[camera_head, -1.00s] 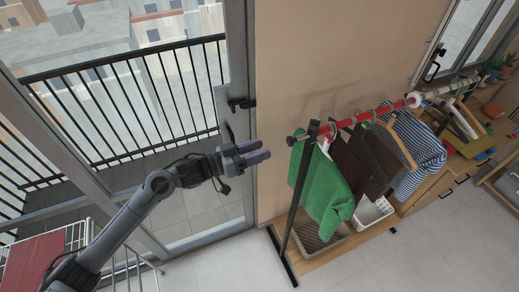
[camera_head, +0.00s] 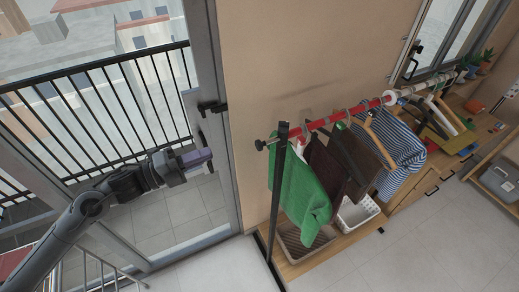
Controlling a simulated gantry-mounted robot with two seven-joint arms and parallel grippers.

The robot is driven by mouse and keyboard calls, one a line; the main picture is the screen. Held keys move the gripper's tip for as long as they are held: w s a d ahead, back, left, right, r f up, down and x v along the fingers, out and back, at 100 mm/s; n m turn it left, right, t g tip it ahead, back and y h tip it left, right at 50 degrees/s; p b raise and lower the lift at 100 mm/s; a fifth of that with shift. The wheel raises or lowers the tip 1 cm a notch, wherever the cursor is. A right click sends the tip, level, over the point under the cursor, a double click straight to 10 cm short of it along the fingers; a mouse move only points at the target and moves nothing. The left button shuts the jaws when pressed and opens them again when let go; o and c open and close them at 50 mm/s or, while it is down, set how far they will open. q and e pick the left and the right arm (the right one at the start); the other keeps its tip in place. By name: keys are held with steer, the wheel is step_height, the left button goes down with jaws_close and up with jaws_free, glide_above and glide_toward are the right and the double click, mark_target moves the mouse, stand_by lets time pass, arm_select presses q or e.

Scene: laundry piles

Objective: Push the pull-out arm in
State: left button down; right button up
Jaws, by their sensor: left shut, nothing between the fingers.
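The clothes rack has a red rail (camera_head: 330,120) on a black post (camera_head: 276,195). A short rod with a black knob (camera_head: 260,145) sticks out to the left past the post, at the rail's near end. I cannot tell for sure whether this rod is the pull-out arm. My left gripper (camera_head: 197,159) is in front of the glass door, left of the knob and apart from it. Its purple fingers are together and empty, pointing right toward the rack. My right gripper is not in view.
A green garment (camera_head: 302,197), dark garments and a striped shirt (camera_head: 398,150) hang from the rail. Baskets stand beneath on a wooden base. The door handle (camera_head: 212,107) is close above my left gripper. A drying rack stands at the lower left. Floor in front is clear.

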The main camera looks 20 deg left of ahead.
arm_select(q)
step_height(320, 180, down, 3)
steer(key=s+a, duration=0.1)
steer(key=p, duration=0.4)
glide_toward(256, 146)
steer(key=shift+y, duration=0.4)
steer(key=w+d, duration=0.1)
steer(key=d, duration=0.1)
steer(key=w+d+r, duration=0.1)
steer(key=w+d, duration=0.1)
steer(key=shift+w+d+r, duration=0.2)
steer(key=shift+w, duration=0.05)
steer(key=shift+w+d+f+p, duration=0.15)
steer(key=shift+w+d+p, duration=0.15)
steer(key=shift+w+d, duration=0.15)
